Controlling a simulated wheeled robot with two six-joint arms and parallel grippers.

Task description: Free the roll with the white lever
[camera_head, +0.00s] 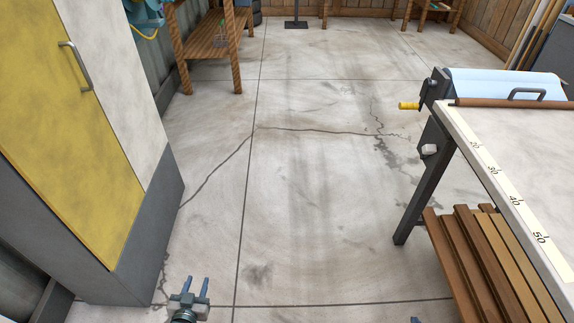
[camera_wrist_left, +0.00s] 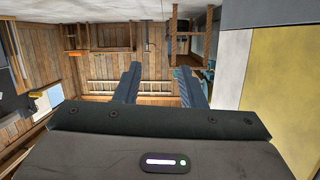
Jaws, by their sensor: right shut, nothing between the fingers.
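A pale blue roll (camera_head: 500,83) lies across the far end of the workbench at the right of the head view. A dark bracket with a yellow crank handle (camera_head: 408,105) stands at its left end. Below it, a small white piece (camera_head: 429,149), apparently the white lever, sits on a dark plate. My left gripper (camera_head: 195,284) is at the bottom left, open and empty, far from the roll. Its parted fingers show in the left wrist view (camera_wrist_left: 160,85). Of my right gripper (camera_head: 415,320) only a blue tip shows at the bottom edge; it is shut and empty.
The workbench (camera_head: 520,150) has a ruler strip along its edge and a slatted wooden shelf (camera_head: 480,250) beneath. A yellow and white cabinet (camera_head: 75,130) stands at the left. A wooden rack (camera_head: 210,45) is at the back. The cracked concrete floor (camera_head: 310,190) between is clear.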

